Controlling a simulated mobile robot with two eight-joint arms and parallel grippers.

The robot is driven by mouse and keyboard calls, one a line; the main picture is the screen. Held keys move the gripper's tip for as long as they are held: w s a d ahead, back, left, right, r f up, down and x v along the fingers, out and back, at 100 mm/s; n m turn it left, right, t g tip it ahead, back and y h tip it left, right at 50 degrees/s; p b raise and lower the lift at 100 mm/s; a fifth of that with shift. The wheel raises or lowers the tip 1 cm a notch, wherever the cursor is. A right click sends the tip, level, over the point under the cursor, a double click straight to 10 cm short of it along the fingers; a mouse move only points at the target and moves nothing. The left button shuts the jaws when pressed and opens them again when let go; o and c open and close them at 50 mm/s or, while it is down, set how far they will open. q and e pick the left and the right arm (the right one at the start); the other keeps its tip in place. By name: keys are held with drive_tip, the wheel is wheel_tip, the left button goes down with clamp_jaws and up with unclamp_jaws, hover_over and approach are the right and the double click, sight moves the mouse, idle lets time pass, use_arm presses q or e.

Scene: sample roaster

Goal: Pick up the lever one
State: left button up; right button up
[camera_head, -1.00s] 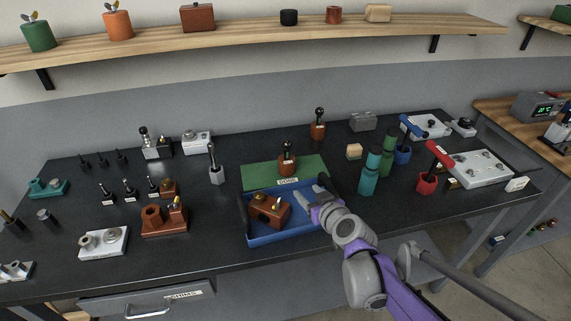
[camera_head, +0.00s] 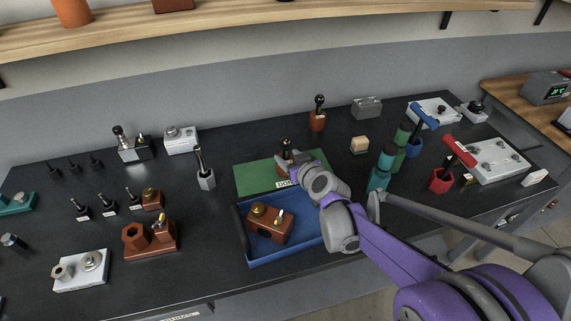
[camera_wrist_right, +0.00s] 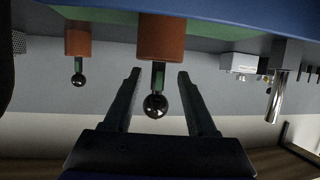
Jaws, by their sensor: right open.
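A brown lever piece with a dark stem and black ball knob (camera_head: 285,145) stands upright on the green mat (camera_head: 250,179). My right gripper (camera_head: 291,160) is right at it and partly covers its base. In the right wrist view, which looks upside down, the lever's brown base (camera_wrist_right: 161,38) and its knob (camera_wrist_right: 155,106) show between the two open fingers (camera_wrist_right: 160,76); I see no contact. A similar brown lever piece (camera_head: 318,114) stands farther back and also shows in the wrist view (camera_wrist_right: 78,45). My left gripper is out of view.
A blue tray (camera_head: 285,255) holding a brown block (camera_head: 270,224) lies in front of the mat. A grey lever piece (camera_head: 205,170) stands left of it. Green-teal cylinders (camera_head: 384,168) and a red-handled tool (camera_head: 442,178) stand to the right. A wooden shelf (camera_head: 240,22) runs above.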

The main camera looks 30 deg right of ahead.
drive_tip(key=x, duration=0.5)
drive_tip(key=shift+w+d, duration=0.15)
drive_tip(key=shift+w, duration=0.3)
drive_tip(key=shift+r, duration=0.1)
clamp_jaws()
idle(0.9)
